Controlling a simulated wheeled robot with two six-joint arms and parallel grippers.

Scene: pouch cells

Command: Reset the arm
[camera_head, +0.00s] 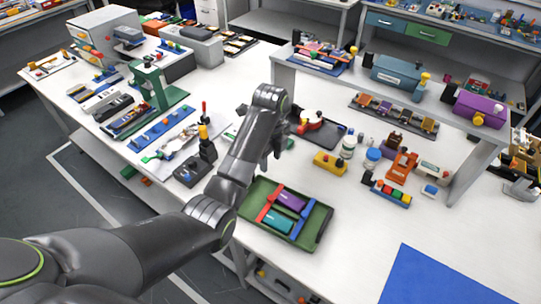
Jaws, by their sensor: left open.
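My left arm comes in from the lower left, and its wrist is raised over the white table. My left gripper (270,163) points down above the table, just behind the green tray, and looks empty with its jaws open. The green tray (255,191) holds a purple pouch cell (291,201) and a teal pouch cell (279,222), with red and blue strips beside them. The gripper is apart from both cells. My right gripper is not in view.
A blue mat (430,278) lies at the front right. A yellow block (329,163), small bottles and an orange device (402,166) stand right of the gripper, below a raised shelf. A black stand (190,172) and green press (158,85) are at left.

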